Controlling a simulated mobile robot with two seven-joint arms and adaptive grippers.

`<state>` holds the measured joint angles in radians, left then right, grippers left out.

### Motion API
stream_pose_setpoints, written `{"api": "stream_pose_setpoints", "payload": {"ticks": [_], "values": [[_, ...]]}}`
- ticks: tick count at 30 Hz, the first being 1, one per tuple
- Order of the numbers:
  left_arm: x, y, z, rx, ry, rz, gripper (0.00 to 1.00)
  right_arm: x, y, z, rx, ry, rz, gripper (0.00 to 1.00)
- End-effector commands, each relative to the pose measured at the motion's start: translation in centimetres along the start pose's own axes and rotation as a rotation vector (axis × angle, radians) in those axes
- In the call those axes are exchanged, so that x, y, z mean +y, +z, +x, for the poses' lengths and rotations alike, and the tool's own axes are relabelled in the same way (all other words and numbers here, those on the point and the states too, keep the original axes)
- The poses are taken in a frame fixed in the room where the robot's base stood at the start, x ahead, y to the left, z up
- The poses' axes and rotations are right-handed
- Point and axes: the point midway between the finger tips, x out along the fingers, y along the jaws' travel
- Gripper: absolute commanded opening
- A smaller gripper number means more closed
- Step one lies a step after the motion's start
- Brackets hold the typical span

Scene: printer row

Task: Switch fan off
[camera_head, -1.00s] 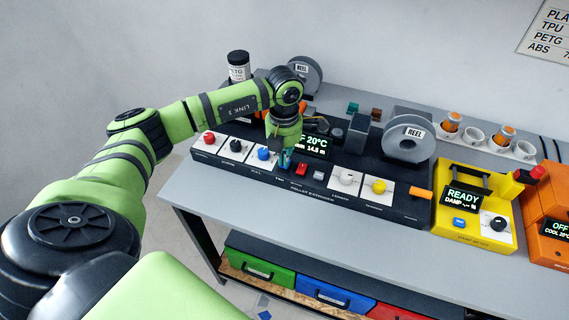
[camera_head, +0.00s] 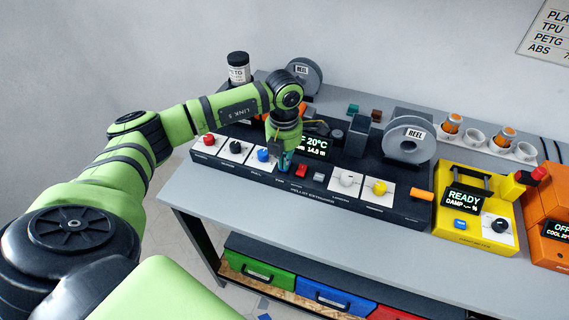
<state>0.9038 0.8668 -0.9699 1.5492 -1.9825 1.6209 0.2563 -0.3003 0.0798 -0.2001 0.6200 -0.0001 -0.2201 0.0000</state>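The black pellet extruder panel (camera_head: 330,203) runs along the bench with a row of controls. From the left it has a red knob (camera_head: 208,140), a black knob (camera_head: 236,147) and a blue knob (camera_head: 263,155) on white plates. Further right are a red button (camera_head: 301,171), a grey button (camera_head: 319,178), a white knob (camera_head: 346,180) and a yellow knob (camera_head: 379,187). My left gripper (camera_head: 285,168) points down at the panel between the blue knob and the red button. Its fingertips are small and partly hidden, as is the control under them. My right gripper is out of view.
A display (camera_head: 313,146) reading 20°C stands behind my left gripper. A grey reel (camera_head: 408,137) stands behind the panel. The front strip of the grey bench (camera_head: 330,232) is clear.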

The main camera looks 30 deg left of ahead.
Motion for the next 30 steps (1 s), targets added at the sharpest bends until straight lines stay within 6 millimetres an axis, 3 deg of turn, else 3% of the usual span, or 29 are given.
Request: {"api": "stream_pose_setpoints", "payload": {"ticks": [21,30], "values": [[0.1,0.1,-6.3,-0.005,0.001,-0.001,0.00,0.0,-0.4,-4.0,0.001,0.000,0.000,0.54],[0.1,0.1,-6.6,-0.004,0.001,-0.001,0.00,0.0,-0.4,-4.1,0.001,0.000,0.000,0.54]]}}
